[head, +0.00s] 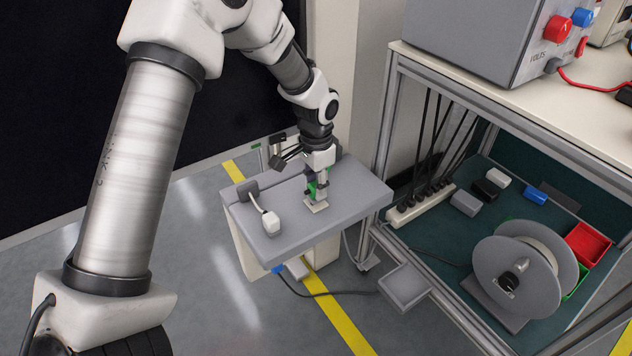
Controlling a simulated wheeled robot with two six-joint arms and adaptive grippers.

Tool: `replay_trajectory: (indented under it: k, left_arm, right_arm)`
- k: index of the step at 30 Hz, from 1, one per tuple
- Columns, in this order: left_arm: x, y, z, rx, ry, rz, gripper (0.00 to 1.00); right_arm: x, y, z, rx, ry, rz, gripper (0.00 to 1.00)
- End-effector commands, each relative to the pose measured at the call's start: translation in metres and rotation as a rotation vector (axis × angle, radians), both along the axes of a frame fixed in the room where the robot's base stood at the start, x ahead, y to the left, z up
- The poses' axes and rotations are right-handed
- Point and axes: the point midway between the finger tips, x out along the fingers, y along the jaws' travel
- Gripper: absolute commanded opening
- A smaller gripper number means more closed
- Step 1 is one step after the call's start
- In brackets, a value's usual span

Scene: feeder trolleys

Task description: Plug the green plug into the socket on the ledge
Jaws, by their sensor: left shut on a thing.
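The grey ledge (345,195) is the top of a pale pedestal in the middle of the head view. A small cream socket (317,206) sits on it. My left gripper (314,190) points down over the socket and is shut on the green plug (311,188). The fingers hide much of the plug. The plug is right above or at the socket; I cannot tell whether it touches or is inserted. My right gripper is not in view.
A white plug (271,222) on a short cable lies on the ledge, left of the socket, near a dark block (247,190). To the right, a metal-framed trolley holds a power strip (420,205), a grey cable reel (515,275) and a red bin (587,244).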

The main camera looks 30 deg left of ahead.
Motion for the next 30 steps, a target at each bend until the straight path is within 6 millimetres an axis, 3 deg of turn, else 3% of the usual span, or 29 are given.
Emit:
replay_trajectory:
  k: [30]
  left_arm:
    - [0.0000, 0.0000, 0.0015, 0.000, 0.001, 0.000, 0.00]
  right_arm:
    - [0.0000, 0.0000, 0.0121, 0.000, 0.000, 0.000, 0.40]
